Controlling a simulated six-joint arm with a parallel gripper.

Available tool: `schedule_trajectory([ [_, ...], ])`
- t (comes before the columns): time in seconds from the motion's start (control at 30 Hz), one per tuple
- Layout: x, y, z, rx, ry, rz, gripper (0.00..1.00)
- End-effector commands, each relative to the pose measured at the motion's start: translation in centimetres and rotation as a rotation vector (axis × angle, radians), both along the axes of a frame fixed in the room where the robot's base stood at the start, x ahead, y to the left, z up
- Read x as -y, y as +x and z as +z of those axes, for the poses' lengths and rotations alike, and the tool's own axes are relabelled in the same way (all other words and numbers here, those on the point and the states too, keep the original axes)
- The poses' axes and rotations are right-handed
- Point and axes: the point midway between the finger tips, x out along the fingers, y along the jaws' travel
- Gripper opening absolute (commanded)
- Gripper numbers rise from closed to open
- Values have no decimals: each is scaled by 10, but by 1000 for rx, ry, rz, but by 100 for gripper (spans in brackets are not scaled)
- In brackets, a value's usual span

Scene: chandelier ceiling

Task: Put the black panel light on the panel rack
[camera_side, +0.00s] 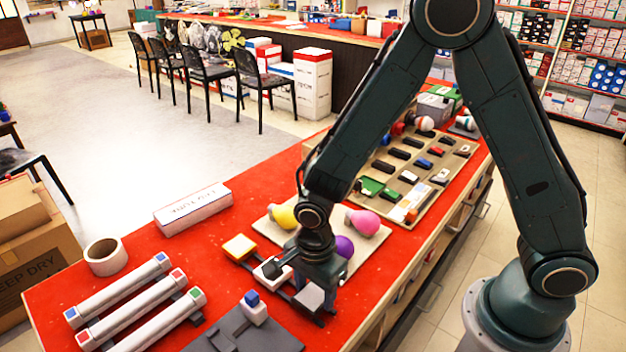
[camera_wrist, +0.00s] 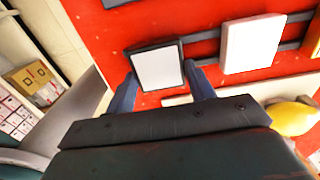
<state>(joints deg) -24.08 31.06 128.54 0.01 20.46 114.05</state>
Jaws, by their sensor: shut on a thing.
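The black panel light, a pale square face in a black frame (camera_wrist: 157,68), sits between the two blue fingers of my gripper (camera_wrist: 160,88) in the wrist view. In the side view its pale face (camera_side: 311,297) shows just below my gripper (camera_side: 318,278), which is shut on it. The panel rack has dark parallel rails (camera_wrist: 290,19). The panel light is at the rack's near end, over or on the rails; contact cannot be told. A white panel (camera_wrist: 250,45) and a yellow panel (camera_side: 240,247) sit farther along the rack.
A pale board holds yellow (camera_side: 283,217), pink (camera_side: 362,223) and purple (camera_side: 344,246) bulbs behind my gripper. A grey tray (camera_side: 235,335) with a blue-topped white block is in front. Several white tubes (camera_side: 120,293) and a tape roll (camera_side: 105,257) lie left. A white box (camera_side: 193,208) stands farther back.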

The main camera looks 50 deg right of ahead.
Motion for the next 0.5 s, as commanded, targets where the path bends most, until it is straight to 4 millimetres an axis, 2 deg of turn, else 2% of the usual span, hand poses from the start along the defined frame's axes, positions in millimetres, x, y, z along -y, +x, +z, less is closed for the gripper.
schedule_trajectory([
  [0.1,0,0,-6,0,0,0,31],
  [0.5,0,0,-9,0,0,0,31],
])
